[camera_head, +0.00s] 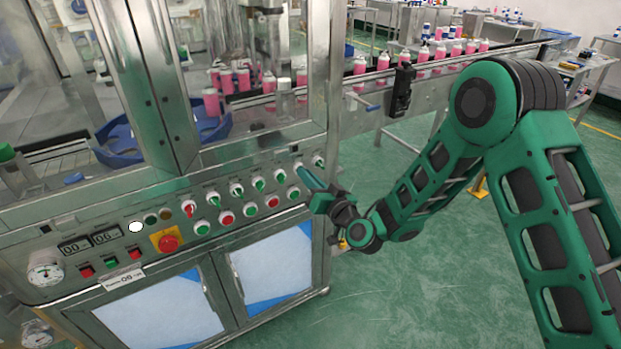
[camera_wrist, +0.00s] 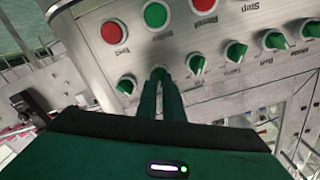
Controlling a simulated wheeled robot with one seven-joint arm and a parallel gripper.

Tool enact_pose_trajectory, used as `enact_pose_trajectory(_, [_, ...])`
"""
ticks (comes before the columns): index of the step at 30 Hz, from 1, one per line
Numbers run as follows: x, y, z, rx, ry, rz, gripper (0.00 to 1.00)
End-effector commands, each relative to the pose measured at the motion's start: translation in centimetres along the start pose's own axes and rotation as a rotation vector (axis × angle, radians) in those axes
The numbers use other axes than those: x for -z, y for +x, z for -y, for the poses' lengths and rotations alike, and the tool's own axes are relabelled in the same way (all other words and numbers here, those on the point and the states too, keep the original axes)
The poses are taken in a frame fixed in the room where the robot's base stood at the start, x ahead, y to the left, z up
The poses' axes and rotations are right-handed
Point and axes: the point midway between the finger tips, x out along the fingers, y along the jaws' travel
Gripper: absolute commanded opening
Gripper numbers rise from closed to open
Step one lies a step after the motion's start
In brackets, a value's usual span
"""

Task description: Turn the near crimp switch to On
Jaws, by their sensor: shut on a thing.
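My gripper (camera_head: 305,172) is at the right part of the machine's control panel (camera_head: 130,252), its fingers pointing into the upper row of switches. In the wrist view, the two green fingers (camera_wrist: 161,84) are close together and shut on a green rotary switch knob (camera_wrist: 159,70), second from the left there. The fingers cover most of this knob, so its pointing direction cannot be told. Its label is not legible, so I cannot confirm from the lettering that it is the near crimp switch. Similar green knobs sit on either side, one left (camera_wrist: 126,85) and one right (camera_wrist: 196,64).
Red and green push buttons (camera_wrist: 155,15) lie close to the held knob. A red emergency stop (camera_head: 168,242) on a yellow plate is farther left. Cabinet doors (camera_head: 270,268) are below the panel. A conveyor with pink bottles (camera_head: 440,52) runs behind my arm. Green floor right of the machine is open.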

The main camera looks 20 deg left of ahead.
Motion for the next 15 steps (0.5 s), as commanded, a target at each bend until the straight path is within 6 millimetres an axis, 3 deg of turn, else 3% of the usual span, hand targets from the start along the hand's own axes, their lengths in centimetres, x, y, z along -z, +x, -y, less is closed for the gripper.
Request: enact_pose_trajectory(15, [0.19, 0.11, -0.18, -0.001, 0.068, -0.005, 0.0])
